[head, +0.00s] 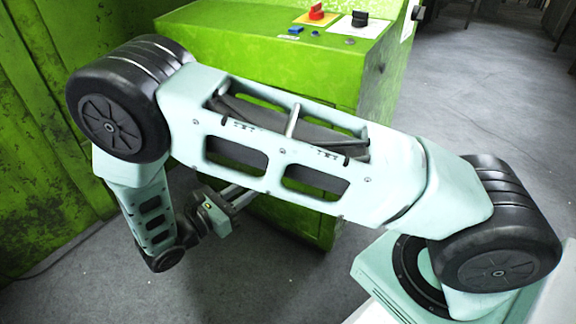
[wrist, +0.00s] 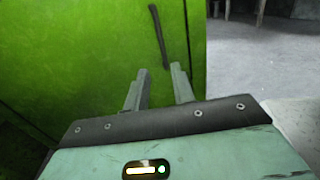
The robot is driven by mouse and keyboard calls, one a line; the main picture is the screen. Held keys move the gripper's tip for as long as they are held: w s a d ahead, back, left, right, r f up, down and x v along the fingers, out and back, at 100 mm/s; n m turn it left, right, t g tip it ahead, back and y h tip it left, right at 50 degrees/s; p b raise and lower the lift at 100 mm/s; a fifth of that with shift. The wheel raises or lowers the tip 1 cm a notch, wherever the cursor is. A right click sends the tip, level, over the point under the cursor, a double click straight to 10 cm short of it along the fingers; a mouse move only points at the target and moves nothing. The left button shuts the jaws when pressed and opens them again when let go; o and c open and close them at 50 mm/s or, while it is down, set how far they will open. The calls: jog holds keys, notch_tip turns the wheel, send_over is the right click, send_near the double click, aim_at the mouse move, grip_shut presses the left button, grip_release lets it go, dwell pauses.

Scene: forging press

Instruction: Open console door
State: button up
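The green console (head: 280,60) stands behind my arm in the head view, and my arm hides much of its front. In the wrist view its green door (wrist: 90,50) fills the left and middle. A thin dark handle (wrist: 158,36) runs nearly upright, slightly tilted, near the door's right edge. My gripper (wrist: 160,70) is open and empty, its two fingers apart and pointing at the door. The handle's lower end shows between the fingertips, beyond them. I cannot tell how far the fingers are from it. In the head view my gripper (head: 238,193) is low, beside the console front.
The console top carries a red knob (head: 316,12) on a yellow plate and a black knob (head: 360,18) on a white plate. A large worn green panel (head: 40,130) stands at the left. Grey floor (head: 490,100) is clear to the right of the console.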

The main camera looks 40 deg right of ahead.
jog(key=shift+w+d+b, duration=0.4)
jog(key=shift+d+b, duration=0.5)
jog(key=shift+d, duration=1.9)
jog(key=shift+w+d+b, duration=0.45)
jog(key=shift+d+b, duration=0.5)
jog(key=shift+d, duration=1.8)
jog(key=shift+w+d+b, duration=0.4)
jog(key=shift+d+b, duration=0.5)
jog(key=shift+d, duration=1.9)
jog(key=shift+c, duration=0.4)
grip_shut()
